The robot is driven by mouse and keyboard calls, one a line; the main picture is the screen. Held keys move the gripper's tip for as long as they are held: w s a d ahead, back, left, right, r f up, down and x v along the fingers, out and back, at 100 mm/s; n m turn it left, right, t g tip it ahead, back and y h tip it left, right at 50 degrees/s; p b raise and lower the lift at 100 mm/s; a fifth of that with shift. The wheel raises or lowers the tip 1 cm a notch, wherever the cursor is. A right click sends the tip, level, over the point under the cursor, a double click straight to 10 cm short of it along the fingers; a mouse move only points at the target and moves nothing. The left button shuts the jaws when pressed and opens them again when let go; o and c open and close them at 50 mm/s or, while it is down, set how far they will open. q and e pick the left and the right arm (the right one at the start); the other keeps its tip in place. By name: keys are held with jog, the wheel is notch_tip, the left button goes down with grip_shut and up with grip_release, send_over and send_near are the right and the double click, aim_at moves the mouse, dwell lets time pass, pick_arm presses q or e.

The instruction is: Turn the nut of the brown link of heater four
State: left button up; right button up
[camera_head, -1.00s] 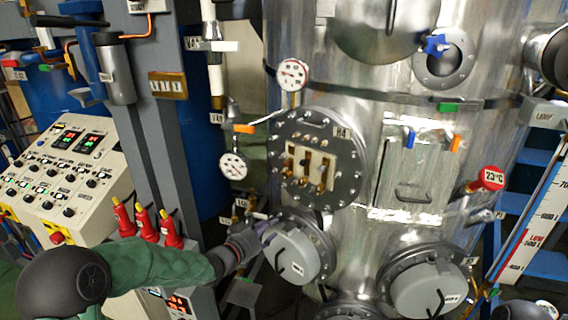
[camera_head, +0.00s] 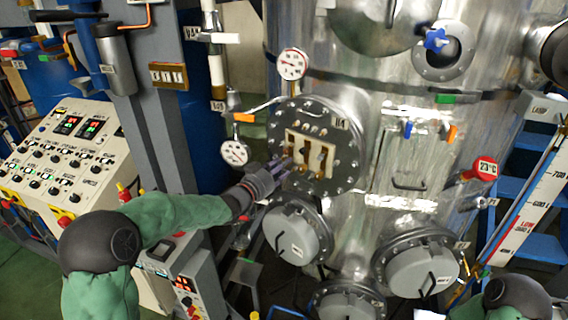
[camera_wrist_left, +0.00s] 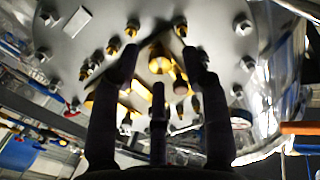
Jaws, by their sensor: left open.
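Heater four is the round steel flange (camera_head: 346,182) marked H4 on the tank, with a cream panel (camera_head: 326,172) in its middle. The panel carries brass terminals and brownish links (camera_head: 317,158); which nut is the brown link's is too small to tell. My left gripper (camera_head: 282,166) is at the panel's left side, pointing at the terminals, and partly covers them. Contact cannot be told. My right gripper is out of view.
Grey round covers with handles (camera_head: 291,236) (camera_head: 421,270) sit below the flange. A gauge (camera_head: 234,152) hangs left of it, with another gauge (camera_head: 292,64) above. A control console (camera_head: 62,150) with red-handled parts stands at left.

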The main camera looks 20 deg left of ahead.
pick_arm(q)
jog(key=shift+x, duration=0.85)
